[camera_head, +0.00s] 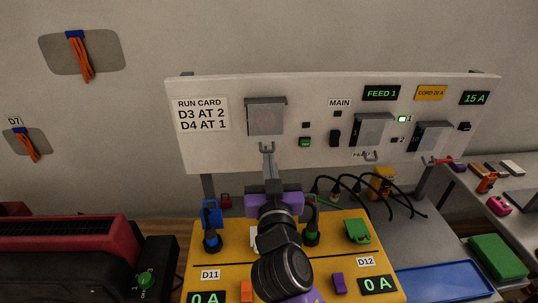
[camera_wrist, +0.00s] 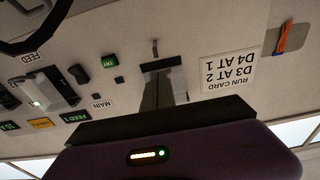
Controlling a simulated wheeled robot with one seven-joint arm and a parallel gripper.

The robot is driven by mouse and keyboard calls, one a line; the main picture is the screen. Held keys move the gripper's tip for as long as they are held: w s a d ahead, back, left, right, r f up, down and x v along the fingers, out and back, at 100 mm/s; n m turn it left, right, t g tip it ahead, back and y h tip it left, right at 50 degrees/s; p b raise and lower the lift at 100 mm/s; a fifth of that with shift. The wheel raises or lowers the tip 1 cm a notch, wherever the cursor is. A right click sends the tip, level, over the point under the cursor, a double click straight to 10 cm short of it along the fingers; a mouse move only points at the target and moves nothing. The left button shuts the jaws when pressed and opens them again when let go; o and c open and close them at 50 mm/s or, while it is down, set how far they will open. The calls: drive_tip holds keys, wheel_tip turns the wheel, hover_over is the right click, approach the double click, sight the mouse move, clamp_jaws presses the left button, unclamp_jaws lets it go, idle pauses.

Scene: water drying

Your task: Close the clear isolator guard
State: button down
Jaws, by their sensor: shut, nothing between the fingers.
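The clear isolator guard (camera_head: 266,117) is a see-through panel under a grey top bar on the white board, right of the run card. In the wrist view, upside down, my fingers partly hide the guard (camera_wrist: 176,72).
Two similar grey hooked covers (camera_head: 373,130) (camera_head: 432,137) are on the board's right. The run card (camera_head: 202,115) is left of the guard. A yellow bench panel (camera_head: 235,268) with coloured plugs lies below, and black cables (camera_head: 350,183) loop at right.

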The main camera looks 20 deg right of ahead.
sight(267, 129)
drive_tip(key=shift+w+d, duration=0.2)
drive_tip(key=shift+w, duration=0.25)
drive_tip(key=shift+f, duration=0.1)
drive_tip(key=b, duration=0.2)
drive_tip(key=w+t+b, duration=0.1)
drive_tip(key=b, duration=0.1)
drive_tip(key=w+b, duration=0.1)
drive_tip(key=b, duration=0.2)
drive_tip(key=shift+d+f+t+h, duration=0.3)
drive_tip(key=shift+r, duration=0.25)
drive_tip(key=shift+d, duration=0.1)
